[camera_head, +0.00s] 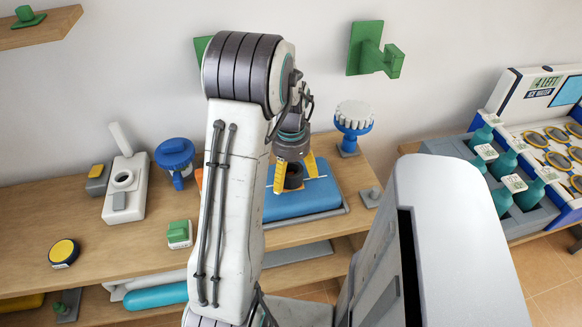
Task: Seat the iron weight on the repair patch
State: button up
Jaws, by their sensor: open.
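My gripper (294,176) points down over the blue padded slab, with its yellow fingers spread apart and open. A dark, round, short object, which looks like the iron weight (293,182), sits low between the fingers, seemingly on top of the blue slab (321,192). I cannot tell whether the fingers touch it. The blue slab lies on a grey tray (318,216) on the wooden bench. The repair patch is not clearly visible; it may be hidden under the dark object and fingers. My arm covers the slab's left side.
On the bench (100,245) stand a white device (126,188), a blue round-headed item (175,158), a green-topped block (180,234) and a yellow-topped disc (63,253). A blue stand with a white scalloped top (354,122) is behind right. A bottle crate (461,147) is farther right.

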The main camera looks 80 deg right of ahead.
notch_tip(320, 180, up, 12)
dwell(0.6)
dwell(0.7)
